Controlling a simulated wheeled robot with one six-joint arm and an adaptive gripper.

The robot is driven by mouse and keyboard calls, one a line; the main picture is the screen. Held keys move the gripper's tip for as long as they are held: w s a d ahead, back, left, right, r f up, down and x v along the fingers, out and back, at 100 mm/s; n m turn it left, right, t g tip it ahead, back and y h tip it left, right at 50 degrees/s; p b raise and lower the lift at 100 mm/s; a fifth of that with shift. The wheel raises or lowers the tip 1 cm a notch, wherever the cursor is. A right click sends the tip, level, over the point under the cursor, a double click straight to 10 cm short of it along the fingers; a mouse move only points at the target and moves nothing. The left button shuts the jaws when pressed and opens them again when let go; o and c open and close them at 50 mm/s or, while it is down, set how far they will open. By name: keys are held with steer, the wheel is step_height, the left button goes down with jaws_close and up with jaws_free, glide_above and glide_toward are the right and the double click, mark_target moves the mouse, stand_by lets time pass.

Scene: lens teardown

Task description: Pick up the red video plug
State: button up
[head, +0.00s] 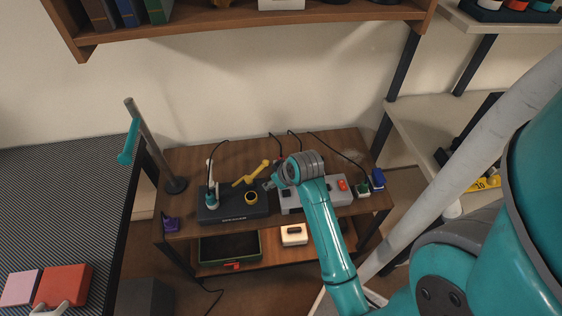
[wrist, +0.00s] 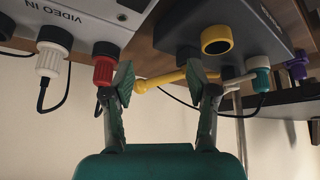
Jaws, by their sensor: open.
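The red plug (wrist: 103,68) sits at the edge of a light grey box (wrist: 75,22) marked VIDEO IN in the wrist view, with a black cable at it. My gripper (wrist: 158,82) is open, and its left finger is right beside the red plug, overlapping its edge in the picture. I cannot tell whether they touch. The plug is outside the gap between the fingers. In the head view my gripper (head: 271,181) is over the small wooden table, between the dark box and the grey box (head: 318,194).
A white plug (wrist: 48,60) is left of the red one. A yellow arm-like piece (wrist: 160,80) shows behind the finger gap. A dark box (wrist: 225,25) with a yellow ring (wrist: 216,40) is at right. A lamp-like post (head: 155,145) stands at the table's left.

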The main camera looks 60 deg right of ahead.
steer(key=g, duration=0.2)
glide_toward(281, 157)
steer(key=d, duration=0.1)
steer(key=shift+y, duration=0.4)
steer(key=shift+x, duration=5.25)
steer(key=shift+s+a, duration=0.1)
jaws_close()
